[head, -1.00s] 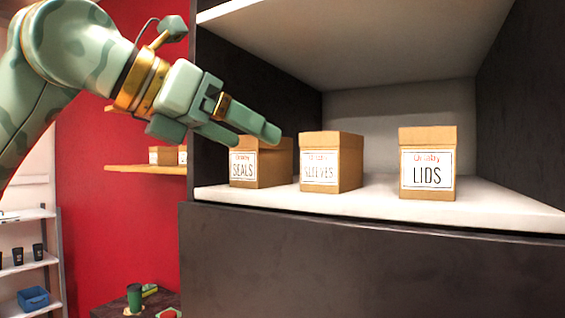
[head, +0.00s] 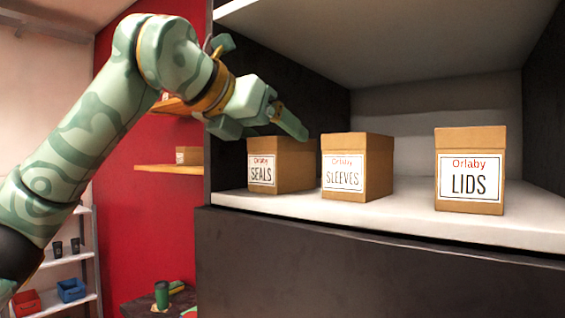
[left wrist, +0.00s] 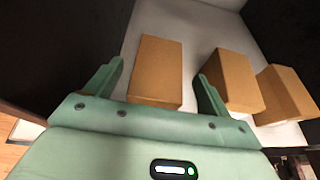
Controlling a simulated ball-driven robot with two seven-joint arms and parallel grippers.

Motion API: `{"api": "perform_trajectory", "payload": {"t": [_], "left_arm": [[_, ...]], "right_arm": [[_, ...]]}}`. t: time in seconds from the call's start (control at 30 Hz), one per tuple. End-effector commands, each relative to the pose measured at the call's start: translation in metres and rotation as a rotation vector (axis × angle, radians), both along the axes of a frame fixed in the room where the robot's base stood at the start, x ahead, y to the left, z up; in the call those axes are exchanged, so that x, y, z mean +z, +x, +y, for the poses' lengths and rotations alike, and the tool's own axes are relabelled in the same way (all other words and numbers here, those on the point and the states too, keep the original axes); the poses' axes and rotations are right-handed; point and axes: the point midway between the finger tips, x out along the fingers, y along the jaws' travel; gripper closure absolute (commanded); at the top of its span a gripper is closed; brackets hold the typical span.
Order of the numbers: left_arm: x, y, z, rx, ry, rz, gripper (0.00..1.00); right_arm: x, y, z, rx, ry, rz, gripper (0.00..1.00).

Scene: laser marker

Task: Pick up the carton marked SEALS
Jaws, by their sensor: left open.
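The SEALS carton (head: 284,170) is a brown box with a white label, upright on the white shelf (head: 400,214), leftmost of three. My left gripper (head: 262,132) is open and empty above it in the head view, one finger reaching over its top toward the SLEEVES carton. In the left wrist view a plain brown carton top (left wrist: 156,75), apparently the SEALS carton, lies between the spread fingers of the left gripper (left wrist: 160,70). I cannot tell the height gap between fingers and carton. My right gripper is not in view.
The SLEEVES carton (head: 370,165) stands close to the right of SEALS, with a narrow gap. The LIDS carton (head: 470,140) stands farther right. The dark side wall (head: 300,100) and the shelf above bound the compartment. A wooden shelf (head: 170,169) is on the red wall at left.

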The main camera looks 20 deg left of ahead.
Motion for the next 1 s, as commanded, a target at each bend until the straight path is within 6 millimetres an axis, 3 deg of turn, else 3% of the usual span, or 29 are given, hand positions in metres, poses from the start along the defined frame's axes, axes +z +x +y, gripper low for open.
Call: {"api": "perform_trajectory", "payload": {"t": [0.2, 0.47, 0.67, 0.7, 1.0], "left_arm": [[-0.010, 0.030, -0.011, -0.002, -0.001, 0.004, 0.18], [-0.013, 0.034, -0.013, -0.001, 0.000, 0.001, 0.18], [-0.013, 0.034, -0.013, -0.001, 0.000, 0.002, 0.68], [-0.013, 0.034, -0.013, -0.001, 0.000, 0.002, 0.73], [-0.011, 0.034, -0.013, -0.002, 0.000, 0.001, 0.73]], "right_arm": [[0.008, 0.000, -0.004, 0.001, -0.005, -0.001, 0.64], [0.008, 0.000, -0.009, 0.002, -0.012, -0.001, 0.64], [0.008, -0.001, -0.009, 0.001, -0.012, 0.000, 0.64], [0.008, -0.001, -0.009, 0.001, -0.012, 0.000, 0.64], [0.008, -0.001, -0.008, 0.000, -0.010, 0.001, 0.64]]}}
